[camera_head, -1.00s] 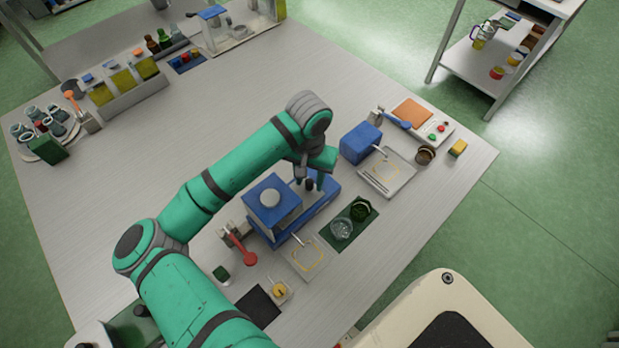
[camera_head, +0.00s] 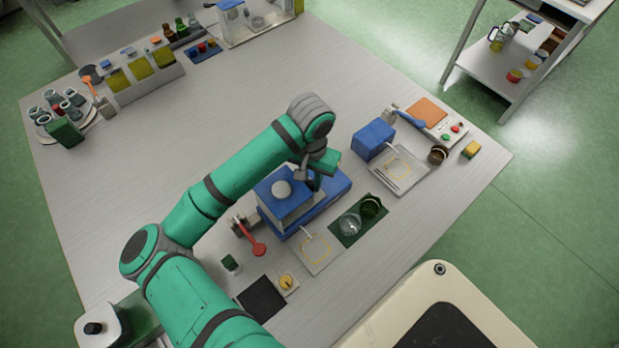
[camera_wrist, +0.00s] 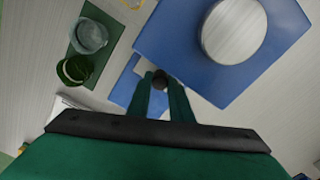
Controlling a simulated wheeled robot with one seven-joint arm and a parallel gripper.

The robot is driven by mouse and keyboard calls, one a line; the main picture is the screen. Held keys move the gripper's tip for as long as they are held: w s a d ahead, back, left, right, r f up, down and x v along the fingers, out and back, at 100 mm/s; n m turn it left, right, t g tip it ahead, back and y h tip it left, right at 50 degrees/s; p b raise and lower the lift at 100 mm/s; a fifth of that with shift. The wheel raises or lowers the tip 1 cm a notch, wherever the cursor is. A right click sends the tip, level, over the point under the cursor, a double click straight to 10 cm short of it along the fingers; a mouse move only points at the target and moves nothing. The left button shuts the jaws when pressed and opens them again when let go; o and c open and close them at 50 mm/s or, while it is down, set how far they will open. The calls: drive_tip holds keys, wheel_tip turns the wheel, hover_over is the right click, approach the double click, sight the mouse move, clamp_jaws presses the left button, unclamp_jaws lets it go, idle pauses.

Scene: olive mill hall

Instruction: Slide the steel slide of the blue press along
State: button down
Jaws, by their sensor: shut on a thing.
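The blue press (camera_head: 272,184) stands mid-table, with a blue top block, a round pale steel disc on it and a longer blue base. In the wrist view its blue top (camera_wrist: 275,50) and disc (camera_wrist: 233,30) fill the upper right. My gripper (camera_head: 316,181) reaches down over the base at the right side of the top block. In the wrist view my gripper (camera_wrist: 161,88) is shut on a small dark knob (camera_wrist: 160,77) beside the blue top. The knob sits above the blue base. The steel slide itself is hidden or too small to make out.
A green mat (camera_head: 349,239) with a glass bowl and a green bowl lies right of the press. A second blue block (camera_head: 373,139) and a tray (camera_head: 417,171) are farther right. The table's far middle is clear.

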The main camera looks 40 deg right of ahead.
drive_tip(key=shift+a, duration=0.25)
drive_tip(key=c, duration=1.6)
unclamp_jaws()
drive_tip(key=shift+r, duration=0.1)
drive_tip(key=shift+d+r, duration=0.1)
drive_tip(key=shift+r, duration=0.15)
wheel_tip(320, 180, up, 10)
drive_tip(key=shift+r, duration=0.1)
